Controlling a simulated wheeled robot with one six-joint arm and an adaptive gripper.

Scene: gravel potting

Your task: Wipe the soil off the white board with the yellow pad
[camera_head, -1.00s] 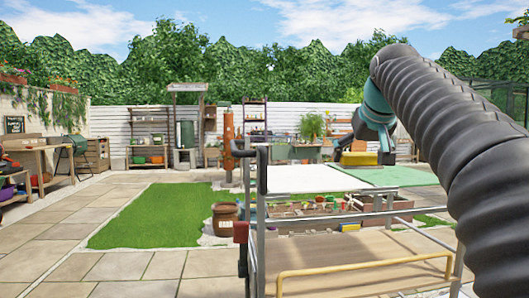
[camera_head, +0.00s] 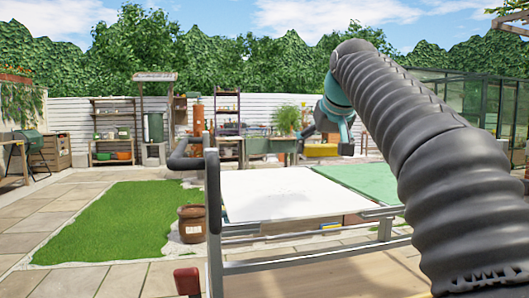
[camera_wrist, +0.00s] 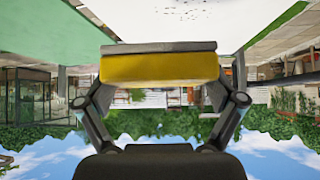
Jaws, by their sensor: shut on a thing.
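My gripper (camera_wrist: 160,88) is shut on the yellow pad (camera_wrist: 160,69), which has a grey backing and spans between both fingers in the upside-down wrist view. In the head view the yellow pad (camera_head: 321,150) appears small near the far edge of the table, beside my dark wrist. In the wrist view the white board (camera_wrist: 235,22) shows dark soil specks near the top. The pad looks raised above the surface; I cannot tell any contact.
A green mat (camera_head: 365,182) lies right of the board. A grey metal rail (camera_head: 300,262) and post run along the near side. A brown pot (camera_head: 192,223) stands on the paving to the left. Shelves and benches line the far white fence.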

